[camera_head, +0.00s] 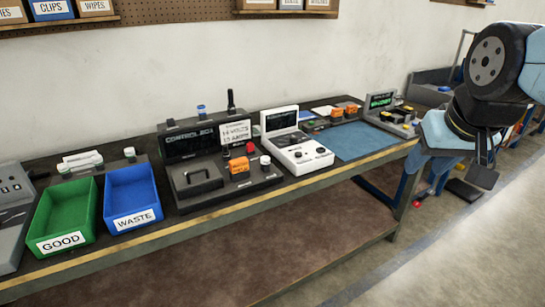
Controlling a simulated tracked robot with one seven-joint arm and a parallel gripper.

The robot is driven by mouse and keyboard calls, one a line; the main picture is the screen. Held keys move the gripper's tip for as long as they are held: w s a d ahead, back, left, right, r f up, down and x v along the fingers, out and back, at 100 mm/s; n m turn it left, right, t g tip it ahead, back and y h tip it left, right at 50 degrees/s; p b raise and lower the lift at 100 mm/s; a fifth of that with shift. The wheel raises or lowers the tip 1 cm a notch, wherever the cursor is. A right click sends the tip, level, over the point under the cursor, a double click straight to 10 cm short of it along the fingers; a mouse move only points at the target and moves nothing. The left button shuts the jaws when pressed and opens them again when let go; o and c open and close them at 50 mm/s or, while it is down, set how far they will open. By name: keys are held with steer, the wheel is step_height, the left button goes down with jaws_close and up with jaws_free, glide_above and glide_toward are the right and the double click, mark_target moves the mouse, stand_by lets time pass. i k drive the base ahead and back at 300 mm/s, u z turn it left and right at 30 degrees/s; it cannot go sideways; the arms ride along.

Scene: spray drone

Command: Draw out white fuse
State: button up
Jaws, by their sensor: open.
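A small white-topped upright piece (265,160), possibly the white fuse, stands at the right end of the black control box unit (192,205). A red-topped piece (251,150) and a black-topped piece (225,153) stand to its left, with orange blocks (239,165) just in front. The pieces are too small to tell their exact shape. My gripper (473,184) hangs at the far right, beyond the bench's right end, far from the control box. Its dark fingers are apart and nothing shows between them.
A green GOOD bin (62,243) and a blue WASTE bin (134,222) stand left of the control box. A white meter (300,154) stands to its right, then a blue mat (360,141) with bare room.

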mark_target(265, 160)
steer(key=i, duration=0.95)
steer(key=u, duration=0.05)
